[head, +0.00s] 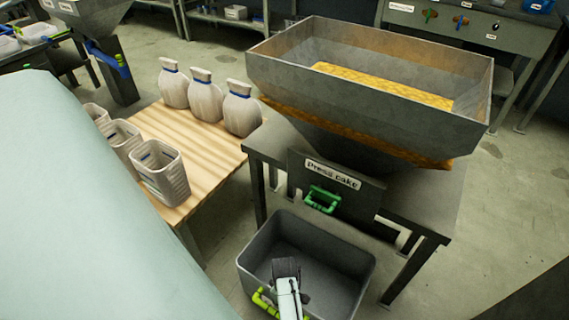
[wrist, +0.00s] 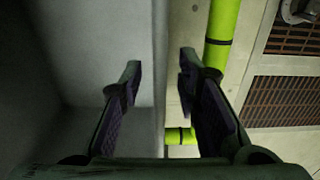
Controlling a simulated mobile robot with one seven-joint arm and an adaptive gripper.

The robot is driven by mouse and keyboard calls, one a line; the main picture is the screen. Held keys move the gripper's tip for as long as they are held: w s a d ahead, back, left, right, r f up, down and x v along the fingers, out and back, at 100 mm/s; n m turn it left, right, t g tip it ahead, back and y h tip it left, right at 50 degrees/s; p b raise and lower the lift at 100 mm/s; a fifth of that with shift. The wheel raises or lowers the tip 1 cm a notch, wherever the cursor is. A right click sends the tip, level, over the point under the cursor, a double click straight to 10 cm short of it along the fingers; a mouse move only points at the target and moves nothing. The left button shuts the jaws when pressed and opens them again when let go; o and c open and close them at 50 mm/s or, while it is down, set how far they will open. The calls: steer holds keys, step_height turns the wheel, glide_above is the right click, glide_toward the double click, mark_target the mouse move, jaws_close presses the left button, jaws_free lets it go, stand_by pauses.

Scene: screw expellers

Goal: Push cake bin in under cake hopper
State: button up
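The cake bin (head: 350,262) is a dark grey open box on the floor, in front of the hopper's stand. It looks empty, with a yellow-green handle (head: 264,303) on its near side. The cake hopper (head: 400,118), labelled "Press cake", holds yellow-orange material and has a green handle (head: 322,199) on its front. My gripper (head: 286,266) is over the bin's near side. In the wrist view my gripper (wrist: 160,66) is open, its fingers on either side of the bin's wall (wrist: 160,90). The yellow-green handle (wrist: 218,35) is beyond the right finger. Contact cannot be told.
The hopper's dark stand (head: 425,210) has legs beside and behind the bin. A wooden table (head: 205,165) at the left carries tied sacks (head: 205,95) and open grey containers (head: 160,172). Floor is free to the right of the stand. A vent grille (wrist: 280,100) shows in the wrist view.

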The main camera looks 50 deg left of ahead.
steer(key=shift+f, duration=0.65)
steer(key=shift+c, duration=0.4)
jaws_close()
